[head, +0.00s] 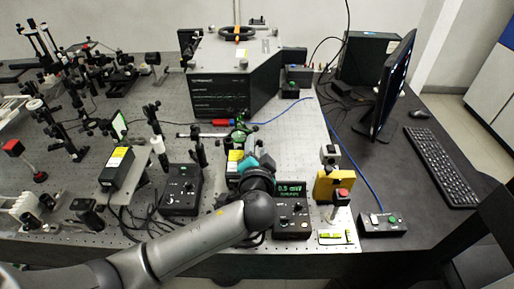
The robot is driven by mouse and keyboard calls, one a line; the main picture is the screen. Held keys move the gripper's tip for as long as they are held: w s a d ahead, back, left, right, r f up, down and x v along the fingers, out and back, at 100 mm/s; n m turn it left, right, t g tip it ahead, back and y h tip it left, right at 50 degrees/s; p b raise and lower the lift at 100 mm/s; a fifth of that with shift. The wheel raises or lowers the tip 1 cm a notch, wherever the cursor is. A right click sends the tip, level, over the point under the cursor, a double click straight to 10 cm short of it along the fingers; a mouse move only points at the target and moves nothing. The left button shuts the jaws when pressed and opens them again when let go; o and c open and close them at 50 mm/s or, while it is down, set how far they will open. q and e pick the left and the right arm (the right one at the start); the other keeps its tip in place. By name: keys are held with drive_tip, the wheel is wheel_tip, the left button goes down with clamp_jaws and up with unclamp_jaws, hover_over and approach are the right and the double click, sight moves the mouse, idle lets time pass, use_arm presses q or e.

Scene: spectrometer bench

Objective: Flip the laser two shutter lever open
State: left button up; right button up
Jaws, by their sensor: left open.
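My left gripper (243,137) reaches in over the front of the optical bench (305,130), open, with its wrist and teal band below its fingers. Its fingers are small and partly lost among dark posts. A box with a yellow label (235,157) stands close beside it at the left, partly hidden by my arm. Another black box with a yellow label (118,167), laser-like, lies further left. I cannot tell which one is laser two, and no shutter lever can be made out clearly. My right gripper is not in view.
A control box (182,190) stands left of my wrist, and a lit readout box (291,212) stands right of it. A yellow mount (333,184) is further right. A large black-fronted instrument (220,92) stands behind. Optics crowd the left; a monitor (393,82) and keyboard (440,165) are right.

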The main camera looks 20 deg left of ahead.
use_arm(q)
clamp_jaws()
idle(0.5)
drive_tip(key=shift+w+d+f+m+y+p, duration=0.1)
drive_tip(key=shift+d+f+m+y+p, duration=0.15)
drive_tip(key=shift+m, duration=0.3)
drive_tip(key=shift+d+f+m+y+p, duration=0.1)
drive_tip(key=shift+f+m+y+p, duration=0.15)
drive_tip(key=shift+m, duration=0.3)
unclamp_jaws()
